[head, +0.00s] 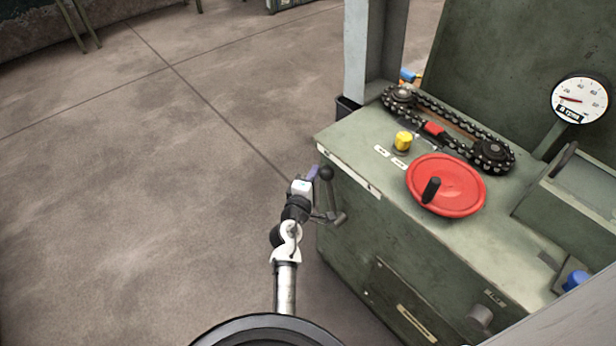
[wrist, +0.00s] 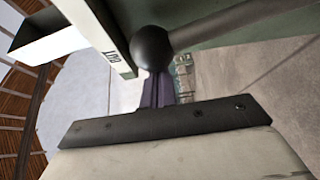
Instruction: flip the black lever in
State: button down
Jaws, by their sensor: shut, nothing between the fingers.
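The black lever is a ball knob (head: 326,173) on a metal rod (head: 335,203) at the left face of the green machine. The rod stands nearly upright, with the knob at the top. In the wrist view the dark knob (wrist: 152,48) is just past the fingertips, with its rod running off to the upper right. My gripper (head: 312,172) is shut with nothing in it, and its purple fingers (wrist: 157,92) are beside the knob. I cannot tell whether they touch it. A white label reading "OUT" (wrist: 112,58) is on the machine edge near the knob.
The green machine top (head: 345,140) carries a red handwheel (head: 455,180), a yellow knob (head: 403,141) and a chain drive (head: 450,125). A gauge (head: 579,99) stands at the back right. A grey post (head: 368,50) rises behind. The floor to the left (head: 130,180) is clear.

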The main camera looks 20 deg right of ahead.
jog(key=s+d+m+t+h+b, duration=0.1)
jog(key=s+d+m+b, duration=0.1)
jog(key=s+b, duration=0.5)
jog(key=s+d+m+h+b, duration=0.2)
jog(key=s+d+m+b, duration=0.1)
jog(key=s+m+b, duration=0.2)
jog(key=shift+s+d+t+b, duration=0.15)
jog(key=shift+s+t+b, duration=0.25)
jog(key=shift+s+b, duration=0.7)
